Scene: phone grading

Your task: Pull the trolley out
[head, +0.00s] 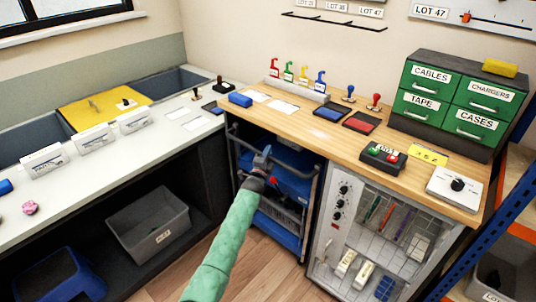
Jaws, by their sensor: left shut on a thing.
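The trolley (289,213) stands in the bay under the wooden counter, between the dark cabinet and the glass-fronted unit. It has a grey frame, blue bins and a dark bar handle (292,173) across its upper front. My left gripper (262,160) is at the middle of this handle and shut on it. My green-sleeved left arm reaches up from the bottom of the head view and hides part of the trolley's front. My right gripper is not in view.
Wooden floor (255,277) lies clear in front of the trolley. The glass-fronted unit (325,244) stands close on its right and the dark cabinet on its left. A grey bin (150,226) and a blue bin (58,276) sit under the left counter.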

